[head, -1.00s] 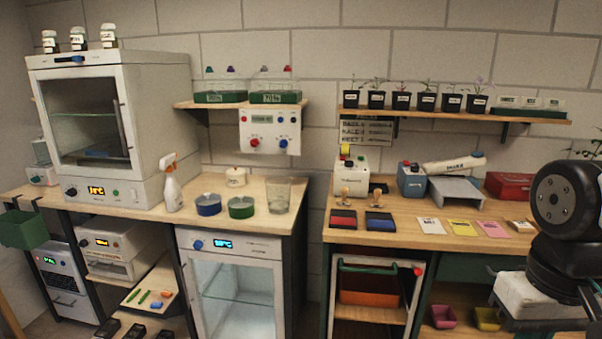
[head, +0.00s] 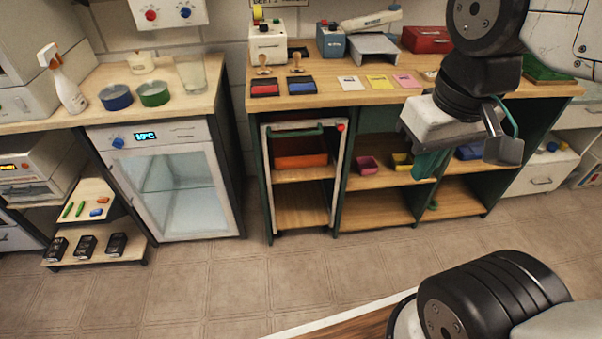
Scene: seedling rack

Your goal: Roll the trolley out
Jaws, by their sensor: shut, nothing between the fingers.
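The trolley (head: 337,180) stands in the left bay under the right-hand bench. It has a white upright frame, a green handle bar (head: 295,133) across its upper front and a red knob (head: 340,127) at its top right corner. An orange bin (head: 301,161) sits on its upper wooden shelf; the lower shelf looks empty. My gripper (head: 504,150) is in front of the bench's right part, well to the right of the trolley and apart from it. Its fingers are shut and hold nothing.
Open tiled floor (head: 230,285) lies before the trolley. A glass-door fridge (head: 175,185) stands left of its bay. Stamp pads and cards lie on the bench top (head: 330,95) above.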

